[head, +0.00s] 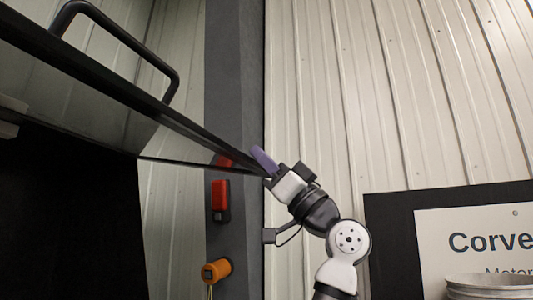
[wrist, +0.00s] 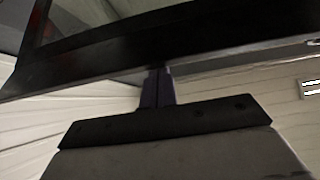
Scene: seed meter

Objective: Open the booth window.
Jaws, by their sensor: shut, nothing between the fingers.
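The booth window (head: 105,85) is a dark-framed glass panel at upper left in the head view. It stands tilted out, its frame slanting down to the right, with a dark opening below it. Its black bar handle (head: 128,42) is on the upper side of the panel. My gripper (head: 262,157) is at the right end of the frame, its purple fingers together and nothing between them. In the wrist view the shut fingers (wrist: 158,86) point up at the dark frame (wrist: 175,42) and seem to meet its edge. Exact contact is hard to tell.
A grey post (head: 236,90) stands behind the gripper, carrying a red box (head: 220,199) and an orange knob (head: 215,270). A sign (head: 480,235) and a metal container (head: 490,285) are at lower right. Ribbed wall (head: 400,90) fills the right.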

